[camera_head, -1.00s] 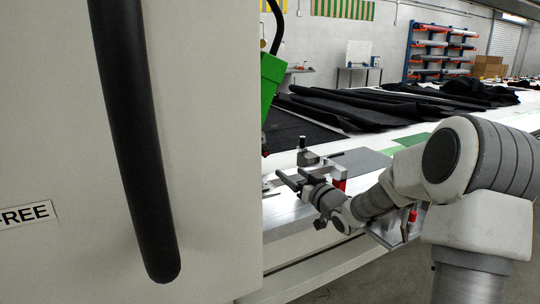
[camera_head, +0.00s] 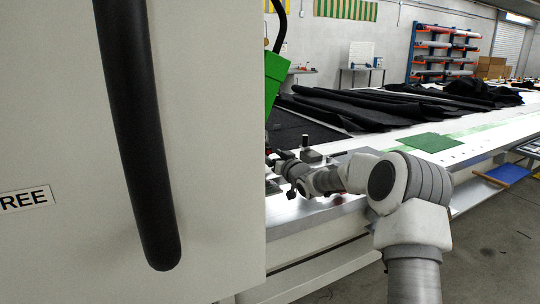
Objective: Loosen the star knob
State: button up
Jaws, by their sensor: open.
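I cannot pick out a star knob for certain. A small dark upright post with a cap (camera_head: 306,143) stands on a dark block on the long white table, just beyond my wrist; I cannot tell whether it is the knob. My gripper (camera_head: 276,160) is open, small and dark beside the edge of the large white panel. It is to the left of the post and nearer the table's front edge. The panel and my own wrist hide part of this area, and I cannot see whether the fingers touch anything.
A large white panel (camera_head: 215,150) with a thick black bar (camera_head: 140,150) fills the left side. A green machine part (camera_head: 274,80) shows beside it. Black fabric (camera_head: 390,100) covers the table's back. A green mat (camera_head: 430,142) lies on the table (camera_head: 480,130); open floor is at right.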

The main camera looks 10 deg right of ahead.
jog(key=shift+w+a, duration=0.15)
jog(key=shift+w, duration=0.2)
